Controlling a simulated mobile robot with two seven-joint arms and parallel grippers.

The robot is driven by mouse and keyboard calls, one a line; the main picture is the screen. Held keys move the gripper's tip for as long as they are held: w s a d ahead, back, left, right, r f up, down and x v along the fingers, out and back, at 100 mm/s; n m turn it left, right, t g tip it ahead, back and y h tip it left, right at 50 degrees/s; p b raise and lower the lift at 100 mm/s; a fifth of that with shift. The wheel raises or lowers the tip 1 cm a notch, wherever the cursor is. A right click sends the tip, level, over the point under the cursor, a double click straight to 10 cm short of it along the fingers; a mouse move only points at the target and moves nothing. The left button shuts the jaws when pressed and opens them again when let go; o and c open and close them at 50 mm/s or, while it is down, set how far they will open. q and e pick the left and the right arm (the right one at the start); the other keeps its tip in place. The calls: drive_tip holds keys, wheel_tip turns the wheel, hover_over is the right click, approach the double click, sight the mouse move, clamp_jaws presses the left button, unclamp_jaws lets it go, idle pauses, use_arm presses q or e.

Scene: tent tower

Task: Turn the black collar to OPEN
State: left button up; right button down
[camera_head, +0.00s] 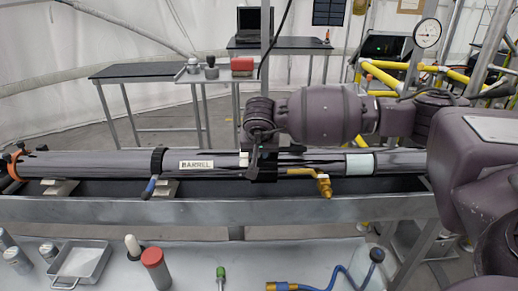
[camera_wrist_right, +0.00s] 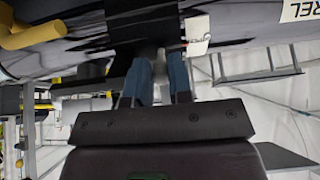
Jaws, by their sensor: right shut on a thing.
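A long grey barrel (camera_head: 90,165) marked BARREL lies level in a metal trough. A black collar (camera_head: 264,174) sits around its middle, beside a small white tag (camera_head: 244,159) whose writing I cannot read. In the right wrist view the collar (camera_wrist_right: 135,22) spans the top, with the tag (camera_wrist_right: 197,34) to its right. My right gripper (camera_head: 262,157) comes down on the collar from above. My left gripper is not in view.
Another black ring (camera_head: 158,160) with a blue handle is left of the label. A brass valve (camera_head: 323,186) hangs right of the collar. The front bench (camera_head: 190,262) holds a tray (camera_head: 80,263), a red-topped cylinder (camera_head: 155,266) and a blue hose (camera_head: 340,272).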

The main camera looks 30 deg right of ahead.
drive_tip(key=shift+s+a+f, duration=0.2)
drive_tip(key=shift+s+f, duration=0.1)
drive_tip(key=shift+f, duration=0.35)
drive_tip(key=c, duration=1.3)
unclamp_jaws()
drive_tip(key=shift+w+r, duration=0.1)
drive_tip(key=shift+r, duration=0.05)
drive_tip(key=shift+r, duration=0.1)
drive_tip(key=v, duration=1)
drive_tip(key=shift+r+p, duration=0.3)
drive_tip(key=shift+r, duration=0.1)
